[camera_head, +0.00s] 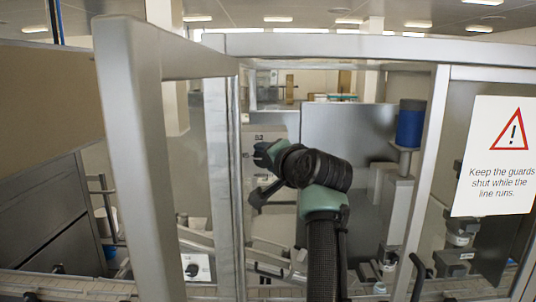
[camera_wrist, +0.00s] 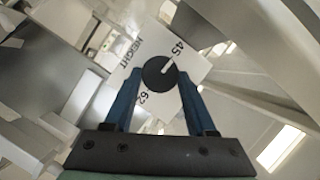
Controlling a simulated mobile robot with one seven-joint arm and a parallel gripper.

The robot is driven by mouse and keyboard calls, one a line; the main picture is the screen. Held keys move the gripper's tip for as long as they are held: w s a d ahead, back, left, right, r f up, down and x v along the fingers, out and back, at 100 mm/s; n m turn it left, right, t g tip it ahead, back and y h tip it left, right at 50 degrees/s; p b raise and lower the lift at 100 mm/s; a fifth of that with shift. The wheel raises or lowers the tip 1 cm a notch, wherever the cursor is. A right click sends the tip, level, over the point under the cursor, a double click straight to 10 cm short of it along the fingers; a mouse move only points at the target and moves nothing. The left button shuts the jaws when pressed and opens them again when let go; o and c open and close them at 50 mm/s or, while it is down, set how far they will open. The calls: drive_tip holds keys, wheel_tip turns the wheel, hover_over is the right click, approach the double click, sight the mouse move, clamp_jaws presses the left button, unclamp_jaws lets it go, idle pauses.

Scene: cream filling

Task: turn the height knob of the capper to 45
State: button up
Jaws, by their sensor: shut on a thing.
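The height knob (camera_wrist: 155,77) is a round black dial with a white pointer line, on a white plate (camera_wrist: 190,62) marked HEIGHT, 45 and 62. The plate looks tilted in the wrist view. The pointer line aims up and right, toward the 45 mark. My gripper (camera_wrist: 159,76) has its two blue fingers on either side of the knob and is shut on it. In the head view my arm reaches through the opening in the guard frame, and the knob and fingertips cannot be made out behind my wrist.
Metal guard posts (camera_head: 142,150) stand close left of my arm, with another post (camera_head: 422,170) to its right. A warning sign (camera_head: 497,155) hangs on the right guard. A blue container (camera_head: 410,124) stands behind. A white plate with a dark knob (camera_head: 192,269) sits low left.

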drive_tip(key=shift+n, duration=0.4)
drive_tip(key=o, duration=1.4)
drive_tip(key=shift+c, duration=0.2)
drive_tip(key=b+v, duration=0.5)
drive_tip(key=v, duration=0.8)
drive_tip(key=shift+a+r, duration=0.2)
